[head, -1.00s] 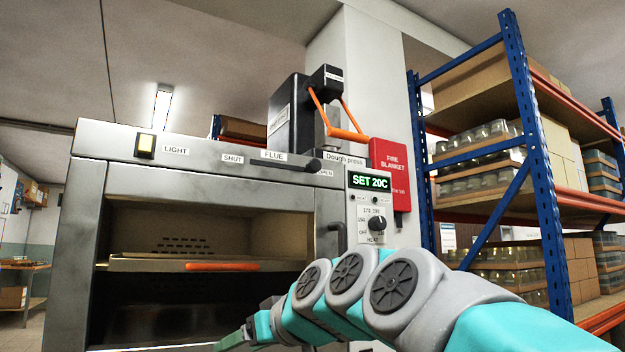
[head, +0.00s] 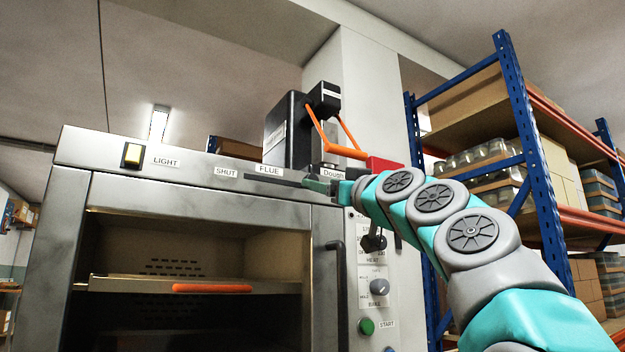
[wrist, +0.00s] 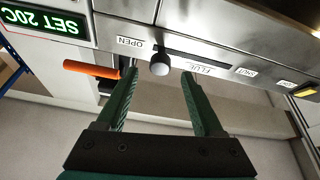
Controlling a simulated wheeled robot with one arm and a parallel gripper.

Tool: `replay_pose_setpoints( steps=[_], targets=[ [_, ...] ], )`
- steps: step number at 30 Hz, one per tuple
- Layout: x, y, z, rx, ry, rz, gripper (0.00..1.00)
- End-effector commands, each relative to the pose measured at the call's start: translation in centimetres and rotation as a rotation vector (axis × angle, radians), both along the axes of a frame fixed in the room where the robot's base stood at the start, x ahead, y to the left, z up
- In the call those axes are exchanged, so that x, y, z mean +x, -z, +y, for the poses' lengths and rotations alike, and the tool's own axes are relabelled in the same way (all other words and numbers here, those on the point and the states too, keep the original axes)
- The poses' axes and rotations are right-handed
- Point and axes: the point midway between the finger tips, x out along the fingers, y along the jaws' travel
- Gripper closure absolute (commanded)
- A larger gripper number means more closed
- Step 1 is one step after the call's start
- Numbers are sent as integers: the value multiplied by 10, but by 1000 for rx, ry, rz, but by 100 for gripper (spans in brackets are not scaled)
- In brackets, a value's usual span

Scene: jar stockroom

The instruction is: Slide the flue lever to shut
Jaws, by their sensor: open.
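The flue lever's dark round knob (wrist: 160,64) is at the OPEN end of its slot, beside the OPEN label (wrist: 131,42). The SHUT label (wrist: 245,72) is at the other end, with the FLUE label between. My gripper (wrist: 158,74) is open, its green fingers on either side of the knob with gaps showing; I see no grip on it. In the head view my gripper (head: 322,184) is at the right end of the slot (head: 258,178) on the oven's top panel (head: 200,165), and hides the knob.
A dough press (head: 290,125) with an orange handle (head: 345,151) stands just behind the panel; the orange bar (wrist: 90,69) is close to one finger in the wrist view. Oven knobs and buttons sit below my arm. Shelving (head: 540,180) stands at right.

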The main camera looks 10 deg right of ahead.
Motion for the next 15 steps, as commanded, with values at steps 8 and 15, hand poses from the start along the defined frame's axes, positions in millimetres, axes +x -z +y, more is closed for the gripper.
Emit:
replay_pose_setpoints(
  steps=[8,15],
  targets=[
    [35,-17,12,-2,1,3,31],
    [49,-22,17,1,0,1,31]
  ],
)
